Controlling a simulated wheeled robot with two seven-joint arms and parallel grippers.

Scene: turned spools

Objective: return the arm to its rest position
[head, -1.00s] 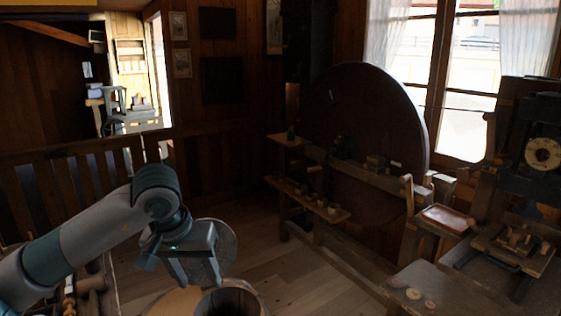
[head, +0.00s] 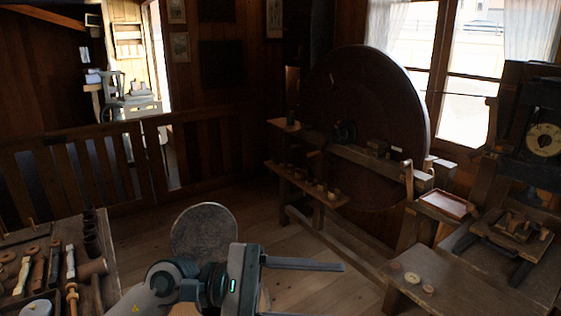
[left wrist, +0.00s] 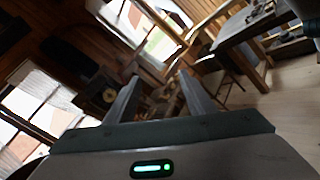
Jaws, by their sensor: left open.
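My left gripper (head: 322,290) is low in the middle of the head view, its arm coming up from the bottom edge. Its fingers point to the right and stand apart, with nothing seen between them. The lower finger is partly cut off by the bottom edge. In the left wrist view the two fingers (left wrist: 158,76) are also spread, with only the distant room between them. My right gripper is in neither view.
A round-topped stand (head: 203,230) is just behind my left gripper. A table (head: 112,262) with several turned wooden pieces is at the left. A bench (head: 455,297) with small round pieces is at the right. A large wooden wheel (head: 385,100) stands behind. Floor between is open.

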